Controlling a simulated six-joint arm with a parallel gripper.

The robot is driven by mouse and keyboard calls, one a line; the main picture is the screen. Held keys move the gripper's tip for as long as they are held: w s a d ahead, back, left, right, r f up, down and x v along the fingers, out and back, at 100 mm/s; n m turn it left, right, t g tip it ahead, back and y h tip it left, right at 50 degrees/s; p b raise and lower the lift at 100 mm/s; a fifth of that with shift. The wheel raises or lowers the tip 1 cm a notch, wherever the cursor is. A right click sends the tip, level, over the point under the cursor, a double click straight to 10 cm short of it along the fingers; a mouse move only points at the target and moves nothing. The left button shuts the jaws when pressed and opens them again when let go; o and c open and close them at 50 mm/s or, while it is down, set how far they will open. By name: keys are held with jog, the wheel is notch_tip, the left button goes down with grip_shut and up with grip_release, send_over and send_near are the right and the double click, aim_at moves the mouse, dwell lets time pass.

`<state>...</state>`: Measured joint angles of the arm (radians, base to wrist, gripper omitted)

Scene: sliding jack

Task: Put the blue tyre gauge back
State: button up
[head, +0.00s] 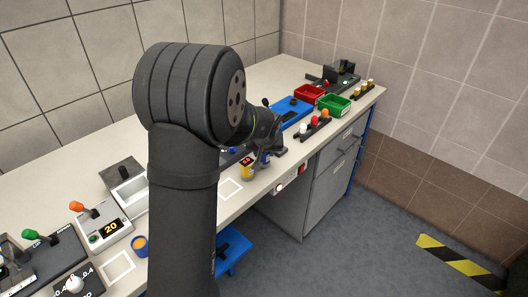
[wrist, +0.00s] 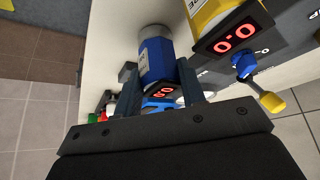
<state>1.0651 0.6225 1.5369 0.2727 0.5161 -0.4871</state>
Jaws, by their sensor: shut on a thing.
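The blue tyre gauge (wrist: 157,60) is between the two fingers of my gripper (wrist: 160,88) in the wrist view. It has a blue body, a grey end and a small display with red digits, partly hidden by the fingers. My gripper is shut on it. In the head view my gripper (head: 264,150) is over the bench's front part, largely hidden by my own arm. A yellow gauge (wrist: 218,25) with a red 0.0 display is close beside the blue one. It also shows in the head view (head: 247,168). I cannot tell whether the blue gauge touches the bench.
White outlined squares (head: 230,188) mark the bench near its front edge. A blue tray (head: 291,112), a red bin (head: 308,93) and a green bin (head: 333,104) stand farther back. A rack of coloured knobs (head: 314,126) is nearby.

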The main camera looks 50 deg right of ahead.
jog(key=shift+f, duration=0.2)
jog(key=o, duration=1.3)
jog(key=shift+c, duration=0.2)
jog(key=shift+s+a+r, duration=0.1)
jog(key=shift+r, duration=0.4)
jog(key=v, duration=1.1)
jog(key=x, duration=1.2)
jog(key=shift+a+f, duration=0.1)
jog(key=shift+f, duration=0.05)
jog(key=shift+s+r, duration=0.1)
jog(key=shift+r, duration=0.15)
